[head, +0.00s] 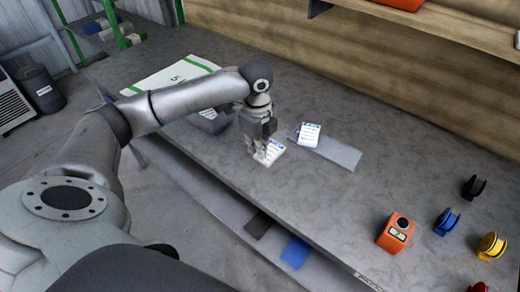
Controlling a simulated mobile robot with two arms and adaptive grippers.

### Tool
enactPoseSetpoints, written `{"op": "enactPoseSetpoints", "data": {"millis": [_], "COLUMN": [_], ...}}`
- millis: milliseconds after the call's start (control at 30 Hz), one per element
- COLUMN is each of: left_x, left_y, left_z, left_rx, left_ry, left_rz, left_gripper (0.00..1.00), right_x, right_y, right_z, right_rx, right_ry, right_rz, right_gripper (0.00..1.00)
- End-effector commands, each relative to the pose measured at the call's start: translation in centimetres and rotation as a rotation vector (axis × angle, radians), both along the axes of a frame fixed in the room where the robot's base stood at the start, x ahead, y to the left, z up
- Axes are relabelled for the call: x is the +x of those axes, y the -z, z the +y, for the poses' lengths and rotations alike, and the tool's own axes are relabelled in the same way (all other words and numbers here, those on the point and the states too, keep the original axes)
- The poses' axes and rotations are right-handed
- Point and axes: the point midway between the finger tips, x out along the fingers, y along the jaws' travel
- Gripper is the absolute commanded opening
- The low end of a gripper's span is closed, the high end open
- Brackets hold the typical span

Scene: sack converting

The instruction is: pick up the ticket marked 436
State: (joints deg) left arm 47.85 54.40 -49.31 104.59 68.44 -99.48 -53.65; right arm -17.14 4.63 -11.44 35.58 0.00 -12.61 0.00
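My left gripper (257,153) points down at a white ticket (273,151) near the front edge of the grey table. Its fingertips are at the ticket's left part and partly cover it. I cannot tell whether they touch or grip it. A second white ticket (309,130) with a blue band lies on a flat grey strip (338,153) to the right. A third white piece, perhaps a ticket (207,113), shows behind my arm on a dark grey item. The numbers are too small to read, so I cannot tell which is 436. My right gripper is not in view.
A white sack with green stripes (165,78) lies at the table's back left. An orange device (395,232), a black (474,187), a blue (446,221) and a yellow piece (491,246) stand at the right. The table (400,165) is bare between them and the strip.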

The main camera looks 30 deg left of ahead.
Motion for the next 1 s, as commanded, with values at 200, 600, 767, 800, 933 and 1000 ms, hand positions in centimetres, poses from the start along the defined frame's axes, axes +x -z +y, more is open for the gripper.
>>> {"op": "enactPoseSetpoints", "data": {"millis": [200,600,767,800,933,1000], "left_x": [-3.9,-7.4,-7.6,-7.6,-7.6,-7.5], "left_y": [-1.6,-3.4,-3.5,-3.5,-3.5,-3.5], "left_z": [-1.9,-3.6,-3.7,-3.7,-3.7,-3.7], "left_rx": [0.0,-0.001,-0.001,-0.001,-0.001,-0.001], "left_ry": [0.004,0.0,0.0,-0.001,0.0,-0.001], "left_rz": [0.002,0.002,0.002,0.002,0.002,0.002], "left_gripper": [0.0,0.0,0.0,0.0,0.0,0.07], "right_x": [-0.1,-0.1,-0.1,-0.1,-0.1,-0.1], "right_y": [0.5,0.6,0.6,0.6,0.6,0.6], "right_z": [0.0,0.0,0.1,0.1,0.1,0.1], "right_rx": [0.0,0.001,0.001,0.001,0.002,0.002], "right_ry": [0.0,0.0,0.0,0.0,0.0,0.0], "right_rz": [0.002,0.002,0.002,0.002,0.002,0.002], "right_gripper": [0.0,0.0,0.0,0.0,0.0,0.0]}}
